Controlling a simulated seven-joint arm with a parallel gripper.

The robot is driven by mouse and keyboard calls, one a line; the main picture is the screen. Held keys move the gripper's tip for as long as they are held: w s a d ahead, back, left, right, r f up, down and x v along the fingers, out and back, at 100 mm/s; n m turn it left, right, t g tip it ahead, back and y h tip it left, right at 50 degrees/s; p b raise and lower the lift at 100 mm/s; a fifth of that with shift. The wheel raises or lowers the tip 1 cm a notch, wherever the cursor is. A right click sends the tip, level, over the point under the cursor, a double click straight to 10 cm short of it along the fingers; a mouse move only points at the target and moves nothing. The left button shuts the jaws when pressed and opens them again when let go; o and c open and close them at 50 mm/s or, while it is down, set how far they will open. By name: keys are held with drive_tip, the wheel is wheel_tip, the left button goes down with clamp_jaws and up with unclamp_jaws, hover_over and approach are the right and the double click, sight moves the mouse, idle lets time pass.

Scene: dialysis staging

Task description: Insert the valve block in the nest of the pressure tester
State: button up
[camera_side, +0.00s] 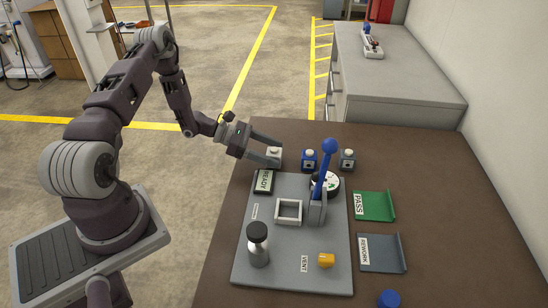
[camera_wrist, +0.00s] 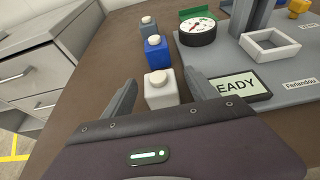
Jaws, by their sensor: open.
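Three small valve blocks with pale round tops stand in a row on the brown table: a white one (camera_side: 274,154), a blue one (camera_side: 309,159) and a grey one (camera_side: 347,159). My gripper (camera_side: 270,156) is open, low at the white block. In the wrist view the white block (camera_wrist: 160,91) stands upright between my two spread fingers (camera_wrist: 161,84), with a gap on each side. The pressure tester (camera_side: 285,270) is a grey plate. Its nest (camera_side: 289,211), a raised white square frame, looks empty, and it also shows in the wrist view (camera_wrist: 270,46).
The tester carries a READY display (camera_side: 264,181), a blue-knobbed lever (camera_side: 330,146) standing upright, a partly hidden gauge (camera_side: 331,186), a black-capped bottle (camera_side: 258,247) and a yellow vent knob (camera_side: 326,261). Green PASS (camera_side: 376,206) and grey REWORK (camera_side: 383,252) trays lie to the right.

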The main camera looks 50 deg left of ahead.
sight(273, 151)
clamp_jaws()
drive_tip(key=r, duration=0.7)
drive_tip(key=d+r, duration=0.1)
drive_tip(key=r, duration=0.2)
drive_tip(key=shift+s+r, duration=0.15)
drive_tip(key=shift+r, duration=0.1)
drive_tip(key=s+d+r+m+g+h, duration=0.1)
drive_tip(key=s+d+r+m+g, duration=0.1)
drive_tip(key=s+d+r, duration=0.45)
drive_tip(key=s+d+r+m+g+h, duration=0.2)
drive_tip(key=d+r, duration=0.2)
drive_tip(key=d, duration=0.5)
drive_tip(key=shift+m+g, duration=0.3)
drive_tip(key=f, duration=0.5)
drive_tip(key=d+f, duration=0.1)
drive_tip(key=f, duration=1.1)
drive_tip(key=shift+s+d+f, duration=0.15)
drive_tip(key=shift+s, duration=0.15)
